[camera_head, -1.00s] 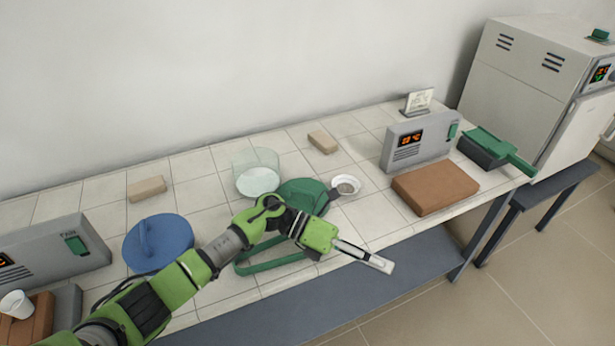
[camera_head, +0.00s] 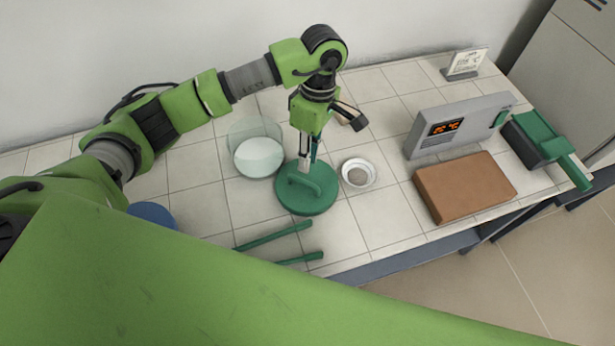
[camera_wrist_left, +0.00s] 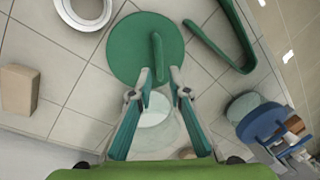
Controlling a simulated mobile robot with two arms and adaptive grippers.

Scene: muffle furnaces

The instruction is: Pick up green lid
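The green lid (camera_head: 318,204) is a round disc with an arched handle (camera_head: 304,186), lying flat on the tiled bench. It also shows in the left wrist view (camera_wrist_left: 125,50), with the handle (camera_wrist_left: 157,58) standing up. My left gripper (camera_head: 306,163) points down over the far side of the lid. In the left wrist view its two fingers (camera_wrist_left: 160,76) are apart, with the near end of the handle in line with the gap. The fingers do not grip it; whether a tip touches the lid is unclear. My right gripper is not in view.
A glass dish (camera_head: 258,158) stands left of the lid and a small white bowl (camera_head: 371,172) right of it. Green tongs (camera_head: 273,236) lie in front. A grey controller (camera_head: 466,112) and brown block (camera_head: 465,187) are farther right. A blue lid (camera_head: 153,212) is partly hidden.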

